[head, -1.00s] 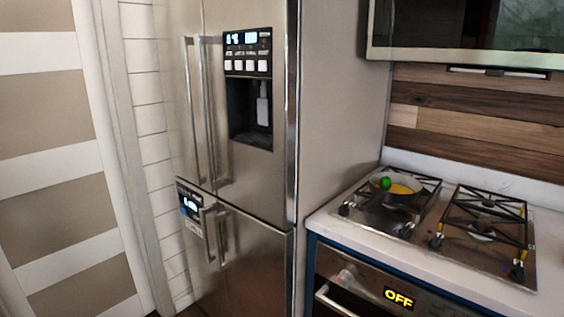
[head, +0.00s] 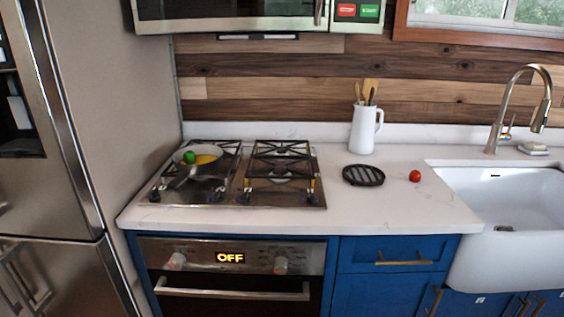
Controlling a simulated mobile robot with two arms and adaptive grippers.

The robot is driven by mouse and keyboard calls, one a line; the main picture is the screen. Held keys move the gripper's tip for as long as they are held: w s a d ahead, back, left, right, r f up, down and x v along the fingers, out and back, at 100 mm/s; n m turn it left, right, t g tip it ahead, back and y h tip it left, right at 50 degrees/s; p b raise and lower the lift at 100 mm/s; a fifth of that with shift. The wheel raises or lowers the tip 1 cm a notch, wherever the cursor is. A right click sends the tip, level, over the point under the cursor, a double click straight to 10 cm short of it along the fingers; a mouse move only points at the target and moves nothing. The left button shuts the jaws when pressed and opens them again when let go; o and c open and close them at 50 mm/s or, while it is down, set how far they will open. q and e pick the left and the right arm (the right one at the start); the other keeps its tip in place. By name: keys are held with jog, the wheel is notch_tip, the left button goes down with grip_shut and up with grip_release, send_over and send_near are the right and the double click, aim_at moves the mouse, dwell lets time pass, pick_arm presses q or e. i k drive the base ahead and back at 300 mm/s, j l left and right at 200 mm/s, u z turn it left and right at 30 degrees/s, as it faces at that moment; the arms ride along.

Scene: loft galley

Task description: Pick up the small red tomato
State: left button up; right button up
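The small red tomato (head: 415,176) sits on the white countertop (head: 340,212). It lies between a round black trivet (head: 363,175) on its left and the white sink on its right, apart from both. Neither of my grippers shows in the head view.
A gas stove (head: 247,172) holds a pan (head: 197,161) with a green item (head: 189,157) and something yellow. A white pitcher (head: 364,130) with wooden utensils stands behind the trivet. The sink (head: 505,202) and tall faucet (head: 508,110) are at right. The fridge (head: 108,150) bounds the left.

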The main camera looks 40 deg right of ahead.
aim_at(415, 175)
jog(key=z, duration=2.2)
jog(key=u, duration=1.4)
jog(key=z, duration=1.4)
jog(key=i+l, duration=0.15)
